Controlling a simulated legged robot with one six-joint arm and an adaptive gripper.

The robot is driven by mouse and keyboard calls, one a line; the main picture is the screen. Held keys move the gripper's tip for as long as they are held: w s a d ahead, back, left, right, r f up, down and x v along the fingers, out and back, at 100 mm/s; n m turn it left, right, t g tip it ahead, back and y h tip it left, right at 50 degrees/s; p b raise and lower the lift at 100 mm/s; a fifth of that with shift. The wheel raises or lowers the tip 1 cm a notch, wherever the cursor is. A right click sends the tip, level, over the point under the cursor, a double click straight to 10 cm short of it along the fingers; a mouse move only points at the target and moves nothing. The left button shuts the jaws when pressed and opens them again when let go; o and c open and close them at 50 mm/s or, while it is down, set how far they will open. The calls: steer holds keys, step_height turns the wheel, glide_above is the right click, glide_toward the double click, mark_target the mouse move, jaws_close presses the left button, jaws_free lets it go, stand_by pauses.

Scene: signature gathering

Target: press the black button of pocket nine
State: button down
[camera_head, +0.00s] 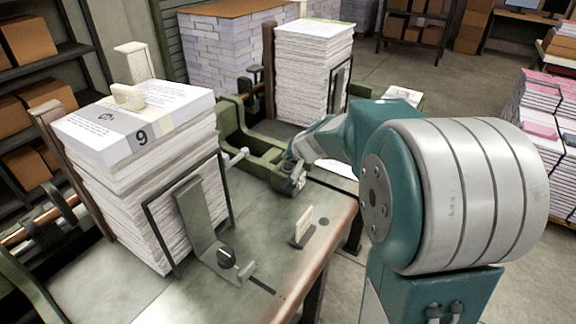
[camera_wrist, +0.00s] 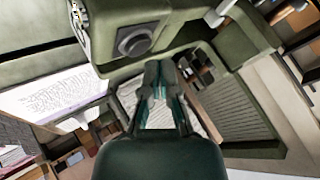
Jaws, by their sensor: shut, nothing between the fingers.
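Pocket nine's paper stack (camera_head: 150,185) stands at left in the head view, its top sheet marked 9. A black round button (camera_head: 227,257) sits on the flat metal foot in front of this stack. My gripper (camera_wrist: 158,78) is shut and empty in the wrist view, its fingers together. In the head view my arm reaches to the green casting (camera_head: 262,165) behind and right of the button, well apart from it; the fingertips are hard to make out there. A dark round knob (camera_wrist: 134,40) on a green part shows just beyond my fingers in the wrist view; I cannot tell which pocket it belongs to.
A second tall paper stack (camera_head: 312,75) stands behind the green casting. A small upright cream tab (camera_head: 303,225) stands on the metal table (camera_head: 270,262) right of the black button. Pink-topped stacks (camera_head: 545,110) stand at the right, and shelves with boxes at the left.

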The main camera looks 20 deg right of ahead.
mark_target(288, 167)
steer(key=shift+r, duration=2.5)
steer(key=s+a+r+n+g, duration=0.1)
steer(key=s+a+n, duration=0.1)
steer(key=s+a, duration=0.35)
steer(key=s+a+n+g, duration=0.1)
steer(key=s+a+n, duration=0.1)
steer(key=s, duration=0.6)
steer(key=s+a+r+n+g, duration=0.1)
steer(key=s+a, duration=0.2)
steer(key=s, duration=0.4)
steer(key=s+f+n+h, duration=0.1)
steer(key=s+f+n, duration=0.1)
steer(key=s, duration=0.6)
steer(key=shift+s+f+h, duration=0.2)
steer(key=shift+f+h, duration=0.1)
steer(key=shift+f, duration=0.15)
